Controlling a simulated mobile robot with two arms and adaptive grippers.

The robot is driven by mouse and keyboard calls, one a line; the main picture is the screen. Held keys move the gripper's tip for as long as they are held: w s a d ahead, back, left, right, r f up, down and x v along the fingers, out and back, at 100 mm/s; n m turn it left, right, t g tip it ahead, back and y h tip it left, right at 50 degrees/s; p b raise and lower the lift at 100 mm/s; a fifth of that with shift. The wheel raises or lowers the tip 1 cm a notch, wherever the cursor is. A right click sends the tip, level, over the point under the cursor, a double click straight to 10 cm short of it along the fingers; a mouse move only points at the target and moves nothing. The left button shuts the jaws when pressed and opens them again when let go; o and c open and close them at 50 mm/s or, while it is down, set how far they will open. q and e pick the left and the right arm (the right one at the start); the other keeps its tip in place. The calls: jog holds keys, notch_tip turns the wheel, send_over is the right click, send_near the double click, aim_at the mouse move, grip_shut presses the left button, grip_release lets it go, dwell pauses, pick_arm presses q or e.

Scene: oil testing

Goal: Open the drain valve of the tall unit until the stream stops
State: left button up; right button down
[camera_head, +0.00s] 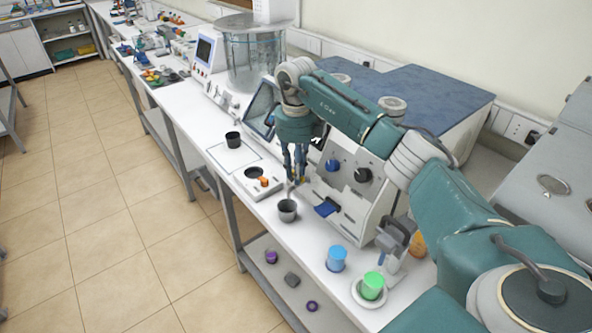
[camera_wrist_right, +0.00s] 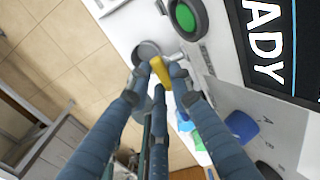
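My right gripper (camera_head: 298,178) points down at the front of the white unit with the tilted screen (camera_head: 262,106). In the right wrist view, my right gripper's fingertips (camera_wrist_right: 160,78) close in on both sides of a yellow valve lever (camera_wrist_right: 161,70) and seem to touch it. A grey metal cup (camera_head: 287,210) stands upright on the bench just below the fingers; its open mouth also shows in the wrist view (camera_wrist_right: 147,50). I see no clear stream falling into it. The spout is mostly hidden by the fingers. My left gripper is out of view.
A white unit with knobs and a blue tab (camera_head: 327,207) stands close right of the gripper. A blue cup (camera_head: 336,259) and a green cup (camera_head: 373,286) stand nearer. The floor is clear.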

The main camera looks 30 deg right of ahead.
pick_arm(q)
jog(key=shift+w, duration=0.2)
pick_arm(e)
jog(key=shift+n, duration=0.5)
jog(key=n+b, duration=0.1)
jog(key=n, duration=0.2)
jog(key=shift+d, duration=0.1)
jog(key=n+b, duration=0.1)
jog(key=n, duration=0.5)
jog(key=shift+s+d+r, duration=0.1)
jog(key=shift+s, duration=0.05)
jog(key=n, duration=0.4)
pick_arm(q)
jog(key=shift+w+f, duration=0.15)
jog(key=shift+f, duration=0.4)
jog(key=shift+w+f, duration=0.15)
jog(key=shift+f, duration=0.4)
pick_arm(e)
jog(key=shift+d+n, duration=0.15)
jog(key=shift+n, duration=1.75)
jog(key=shift+r, duration=0.1)
jog(key=c, duration=1.6)
grip_release()
jog(key=shift+o, duration=0.3)
